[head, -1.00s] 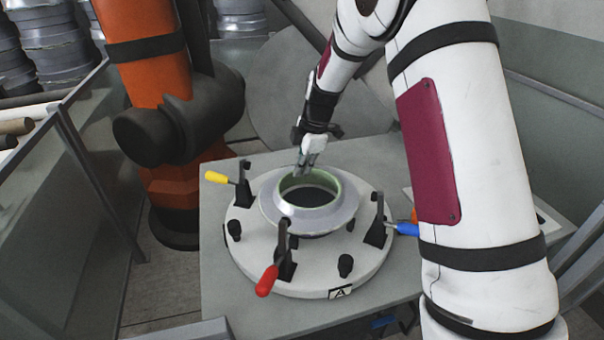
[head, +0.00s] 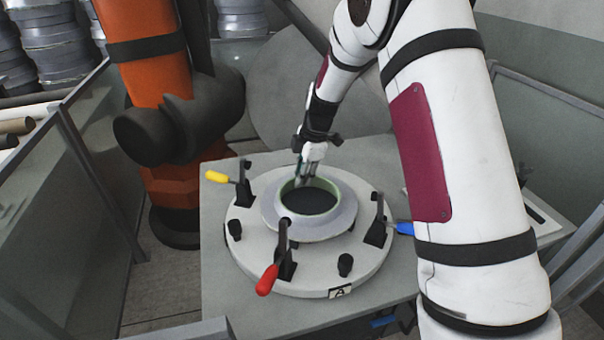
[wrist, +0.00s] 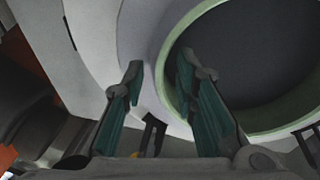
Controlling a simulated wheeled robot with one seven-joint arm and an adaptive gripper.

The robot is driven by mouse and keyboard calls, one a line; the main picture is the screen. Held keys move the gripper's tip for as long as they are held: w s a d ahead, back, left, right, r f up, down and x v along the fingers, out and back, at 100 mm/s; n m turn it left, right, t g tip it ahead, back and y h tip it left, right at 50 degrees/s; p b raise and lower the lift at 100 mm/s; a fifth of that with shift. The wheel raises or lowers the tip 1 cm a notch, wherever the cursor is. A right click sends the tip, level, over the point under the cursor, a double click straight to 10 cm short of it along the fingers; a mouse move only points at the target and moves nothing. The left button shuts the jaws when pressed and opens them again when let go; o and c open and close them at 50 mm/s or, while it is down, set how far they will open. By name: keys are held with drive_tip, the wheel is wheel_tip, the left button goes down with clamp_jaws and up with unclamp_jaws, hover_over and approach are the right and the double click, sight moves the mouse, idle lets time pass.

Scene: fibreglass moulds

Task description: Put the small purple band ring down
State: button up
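The ring (head: 338,221) is pale lavender-grey, with a wide flange and a green collar; no separate purple band is clear to me. It lies flat and about centred on the round cream mould plate (head: 240,262). In the wrist view, the green collar (wrist: 163,88) passes between the fingers of my gripper (wrist: 160,62). One finger is inside the dark opening and the other is outside, above the flange. The fingers are apart, with gaps to the collar wall. In the head view, my gripper (head: 303,180) is at the ring's far edge, pointing down.
Toggle clamps with yellow (head: 217,177), red (head: 267,280) and blue (head: 404,229) handles stand around the plate, with black knobs between them. The plate rests on a grey table (head: 222,310). An orange robot arm (head: 150,70) stands behind left.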

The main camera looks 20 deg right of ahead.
drive_tip(key=b+v, duration=0.1)
drive_tip(key=v, duration=1.1)
drive_tip(key=s+a+r+m, duration=0.1)
drive_tip(key=s+r+m, duration=0.3)
drive_tip(key=s+r, duration=0.4)
drive_tip(key=s+r+m+t+h, duration=0.1)
drive_tip(key=s+m, duration=1.3)
drive_tip(key=s, duration=1.4)
drive_tip(key=shift+a+t+h, duration=0.25)
drive_tip(key=shift+t+h, duration=0.05)
drive_tip(key=shift+t, duration=0.3)
drive_tip(key=shift+r, duration=0.1)
